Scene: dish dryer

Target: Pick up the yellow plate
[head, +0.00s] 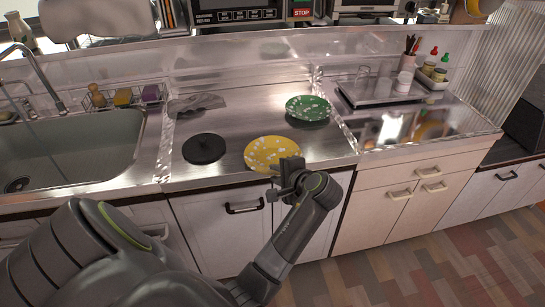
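The yellow plate (266,152) with white spots lies on the steel counter near its front edge, in the middle of the head view. My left gripper (288,170) is at the plate's front right rim and covers a small part of it. I cannot tell whether its fingers touch the rim or whether they are open or shut. My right gripper is not in view.
A green spotted plate (308,108) lies behind and right of the yellow one. A black round lid-like object (204,149) lies to its left. The sink (70,145) is at the left, a raised tray (382,91) at the back right. Cabinets stand below.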

